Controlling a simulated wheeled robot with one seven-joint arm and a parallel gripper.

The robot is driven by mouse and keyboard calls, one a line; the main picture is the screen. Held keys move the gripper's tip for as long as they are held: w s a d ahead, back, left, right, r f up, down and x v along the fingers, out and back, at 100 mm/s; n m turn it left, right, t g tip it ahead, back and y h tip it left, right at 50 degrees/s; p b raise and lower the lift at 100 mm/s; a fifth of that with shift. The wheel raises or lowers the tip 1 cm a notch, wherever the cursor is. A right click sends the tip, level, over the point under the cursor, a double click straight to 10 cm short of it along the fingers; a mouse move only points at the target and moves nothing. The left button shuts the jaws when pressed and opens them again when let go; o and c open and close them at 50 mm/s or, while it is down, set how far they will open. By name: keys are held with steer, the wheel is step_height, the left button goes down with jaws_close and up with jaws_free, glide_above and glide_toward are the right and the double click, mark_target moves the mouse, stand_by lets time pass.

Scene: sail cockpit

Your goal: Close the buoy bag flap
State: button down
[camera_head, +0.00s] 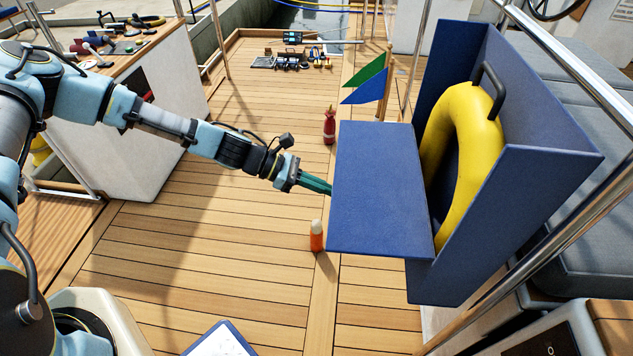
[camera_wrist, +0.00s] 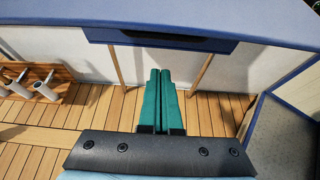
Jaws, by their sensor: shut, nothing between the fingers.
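The buoy bag (camera_head: 535,180) is a blue open-fronted box at the right. A yellow ring buoy (camera_head: 462,150) stands inside it. The bag's flap (camera_head: 375,190) is a flat blue panel, folded open and jutting left, roughly level. My gripper (camera_head: 328,189) has its green fingers shut and empty, with the tips at the flap's left edge. Whether they touch it or reach under it I cannot tell. The shut fingers (camera_wrist: 160,72) also show in the wrist view, pointing toward a blue edge (camera_wrist: 160,38) across the top.
A red bottle-like object (camera_head: 329,126) and an orange one with a pale top (camera_head: 317,237) stand on the deck near the flap. Green and blue pennants (camera_head: 368,82) are behind it. A steel rail (camera_head: 575,65) runs at the right. The wooden deck (camera_head: 190,240) left of the flap is clear.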

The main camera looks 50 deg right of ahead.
mark_target(343, 185)
steer(key=x, duration=0.5)
steer(key=shift+w+a+r+p, duration=0.15)
steer(key=shift+r+p, duration=0.2)
steer(key=shift+r, duration=0.6)
steer(key=shift+w+a+r+p, duration=0.15)
steer(key=shift+r+p, duration=0.2)
steer(key=shift+r, duration=0.65)
steer(key=shift+r, duration=0.15)
